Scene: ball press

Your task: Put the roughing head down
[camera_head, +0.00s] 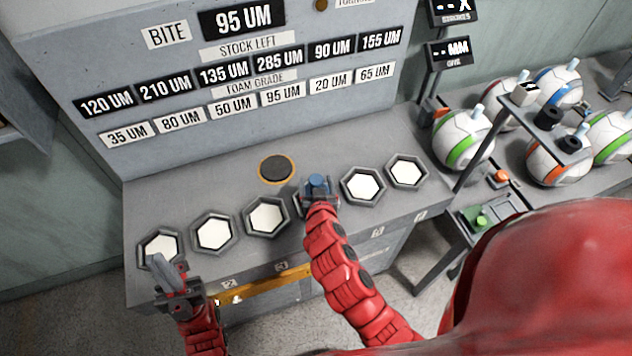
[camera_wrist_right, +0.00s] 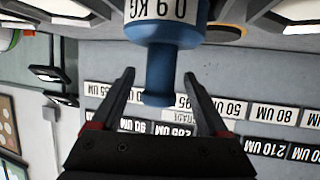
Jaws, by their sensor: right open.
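The roughing head, a blue knobbed piece (camera_head: 318,182), is at the fourth hexagonal holder from the left on the grey bench. In the right wrist view the blue piece (camera_wrist_right: 160,62) has a white label reading 0.9 KG, and its narrow neck and end flange lie between my fingers. My right gripper (camera_head: 316,194) is open around the neck, with a gap on each side; in the wrist view its fingers (camera_wrist_right: 160,95) do not touch it. My left gripper (camera_head: 168,272) is in front of the leftmost holder; whether its fingers are apart is unclear.
Several hexagonal holders with white faces, such as one at the right (camera_head: 405,171), line the bench (camera_head: 160,200). A round black pad (camera_head: 276,169) lies behind them. A label board (camera_head: 220,75) stands at the back. Balls (camera_head: 462,140) sit on a rack at the right.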

